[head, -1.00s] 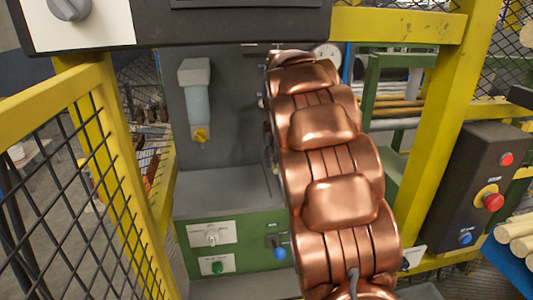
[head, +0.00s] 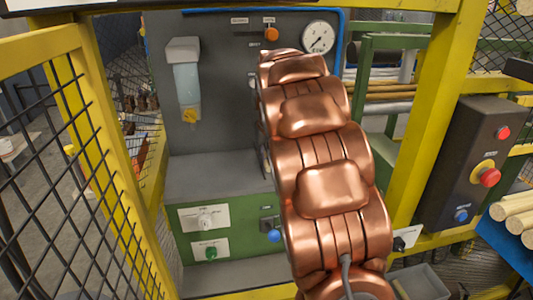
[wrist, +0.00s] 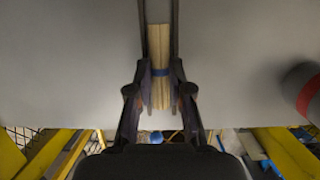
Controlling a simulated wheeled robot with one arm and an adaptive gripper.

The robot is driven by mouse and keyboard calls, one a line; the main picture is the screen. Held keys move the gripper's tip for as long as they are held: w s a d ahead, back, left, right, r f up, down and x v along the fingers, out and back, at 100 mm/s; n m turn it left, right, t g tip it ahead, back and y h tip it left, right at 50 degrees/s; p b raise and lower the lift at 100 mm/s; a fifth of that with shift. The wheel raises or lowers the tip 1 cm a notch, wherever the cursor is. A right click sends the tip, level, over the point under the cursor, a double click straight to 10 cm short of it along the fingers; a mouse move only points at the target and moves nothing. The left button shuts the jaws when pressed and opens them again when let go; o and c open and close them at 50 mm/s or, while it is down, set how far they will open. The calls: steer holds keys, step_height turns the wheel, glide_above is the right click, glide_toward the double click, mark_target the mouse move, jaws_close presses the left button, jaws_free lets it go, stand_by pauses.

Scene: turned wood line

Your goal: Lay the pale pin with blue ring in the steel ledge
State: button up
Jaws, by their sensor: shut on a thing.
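The pale pin with a blue ring (wrist: 160,50) shows in the wrist view, upright in the picture, its blue band near the fingertips. My gripper (wrist: 160,75) is shut on it, one dark finger on each side. The pin lies in front of a plain grey surface; I cannot tell whether it touches it. In the head view my copper arm hides the gripper and the pin. A grey steel ledge (head: 215,182) stands above the green panel, left of my arm; its right part is hidden behind the arm.
A dark cylinder with a red band (wrist: 305,92) is at the right in the wrist view. A yellow mesh guard (head: 75,150) stands left, a yellow post (head: 428,120) right. A black button box (head: 470,165) and pale rods (head: 515,207) are further right.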

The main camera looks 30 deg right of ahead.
steer(key=shift+f, duration=0.15)
steer(key=o, duration=0.9)
steer(key=shift+r+p, duration=2.2)
steer(key=shift+r, duration=0.85)
steer(key=shift+s, duration=0.1)
